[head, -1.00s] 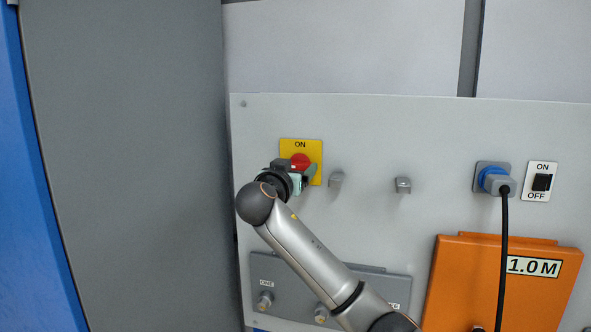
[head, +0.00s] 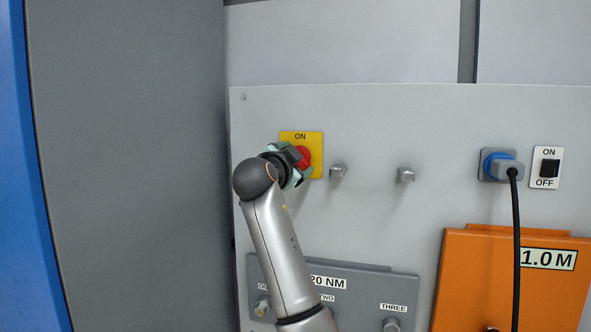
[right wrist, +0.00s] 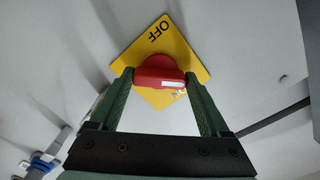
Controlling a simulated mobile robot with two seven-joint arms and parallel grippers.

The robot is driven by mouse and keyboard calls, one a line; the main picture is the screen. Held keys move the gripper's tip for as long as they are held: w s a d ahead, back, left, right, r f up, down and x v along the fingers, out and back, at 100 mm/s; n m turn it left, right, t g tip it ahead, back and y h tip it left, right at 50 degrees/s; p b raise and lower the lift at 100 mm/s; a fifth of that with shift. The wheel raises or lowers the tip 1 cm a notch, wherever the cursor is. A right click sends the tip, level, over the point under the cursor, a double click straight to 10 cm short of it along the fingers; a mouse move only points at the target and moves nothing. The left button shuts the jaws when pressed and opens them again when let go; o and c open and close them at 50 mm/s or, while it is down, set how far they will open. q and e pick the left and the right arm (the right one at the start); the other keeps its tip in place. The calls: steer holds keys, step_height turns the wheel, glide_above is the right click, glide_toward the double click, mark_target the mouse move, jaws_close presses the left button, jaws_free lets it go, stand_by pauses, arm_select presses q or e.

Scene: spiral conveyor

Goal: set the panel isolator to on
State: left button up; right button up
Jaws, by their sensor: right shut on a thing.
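The panel isolator is a red rotary handle (head: 304,157) on a yellow plate (head: 315,138) with ON at its top in the head view. In the right wrist view the red handle (right wrist: 158,77) lies between the green fingers, with a white mark on it. My right gripper (head: 297,163) is shut on the red handle. I cannot tell exactly which label the handle points to. My left gripper is in neither view.
Two grey hooks (head: 338,171) stick out right of the isolator. Further right are a blue socket with a grey plug (head: 507,168), a hanging black cable and an ON/OFF switch (head: 549,168). Below are a grey panel (head: 350,277) with knobs and an orange box (head: 470,275).

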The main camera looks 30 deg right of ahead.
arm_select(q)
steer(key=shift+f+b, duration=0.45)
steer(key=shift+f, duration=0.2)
arm_select(e)
steer(key=m, duration=0.8)
steer(key=shift+f+m, duration=0.15)
steer(key=shift+m, duration=0.15)
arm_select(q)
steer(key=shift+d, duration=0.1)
arm_select(e)
steer(key=o, duration=1.2)
steer(key=shift+a, duration=0.1)
arm_select(q)
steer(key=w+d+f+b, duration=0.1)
steer(key=b, duration=0.1)
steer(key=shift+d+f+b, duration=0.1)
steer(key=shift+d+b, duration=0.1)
steer(key=shift+b, duration=0.15)
arm_select(e)
steer(key=v, duration=1.2)
steer(key=shift+s+a, duration=0.1)
steer(key=shift+s, duration=0.15)
